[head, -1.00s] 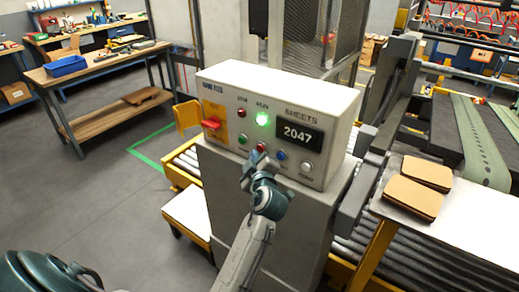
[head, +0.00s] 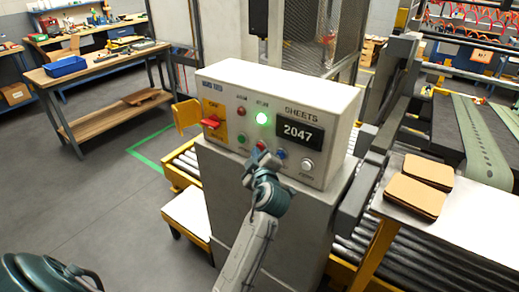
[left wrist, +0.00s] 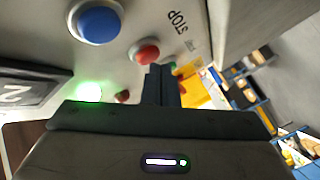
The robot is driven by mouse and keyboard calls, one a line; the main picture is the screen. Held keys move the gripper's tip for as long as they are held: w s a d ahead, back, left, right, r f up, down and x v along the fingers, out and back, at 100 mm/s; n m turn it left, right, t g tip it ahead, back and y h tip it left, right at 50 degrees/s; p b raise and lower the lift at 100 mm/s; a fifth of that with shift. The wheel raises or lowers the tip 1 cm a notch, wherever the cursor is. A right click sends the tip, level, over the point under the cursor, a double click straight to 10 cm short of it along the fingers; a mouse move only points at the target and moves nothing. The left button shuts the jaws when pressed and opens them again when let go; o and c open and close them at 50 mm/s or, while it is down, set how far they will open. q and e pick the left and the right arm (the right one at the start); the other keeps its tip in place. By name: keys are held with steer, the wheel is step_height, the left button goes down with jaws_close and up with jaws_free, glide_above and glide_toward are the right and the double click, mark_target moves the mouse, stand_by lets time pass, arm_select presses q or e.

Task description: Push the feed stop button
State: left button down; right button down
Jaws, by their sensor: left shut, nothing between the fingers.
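The control box (head: 225,90) carries a row of buttons under a lit green lamp (head: 262,118) and a display reading 2047. The red button (left wrist: 146,53) beside the printed STOP label is clear in the left wrist view; in the head view it is partly covered by my gripper. My left gripper (head: 259,156) is shut and empty, pointing at the panel. In the left wrist view its fingertips (left wrist: 160,70) are right beside the red button; I cannot tell if they touch it. My right gripper is not in view.
A blue button (left wrist: 98,22) sits next to the red one, and a white button (head: 307,165) is farther right. A red switch (head: 211,122) on a yellow plate is at the panel's left. Brown sheets (head: 412,196) lie on a white table at the right.

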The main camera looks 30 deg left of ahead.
arm_select(q)
steer(key=shift+w+b, duration=0.45)
steer(key=shift+b, duration=0.05)
stand_by(0.6)
stand_by(0.3)
steer(key=shift+s, duration=0.9)
steer(key=shift+s, duration=0.1)
steer(key=s, duration=0.3)
steer(key=s+b, duration=0.1)
steer(key=shift+s+a, duration=0.25)
steer(key=shift+s, duration=0.15)
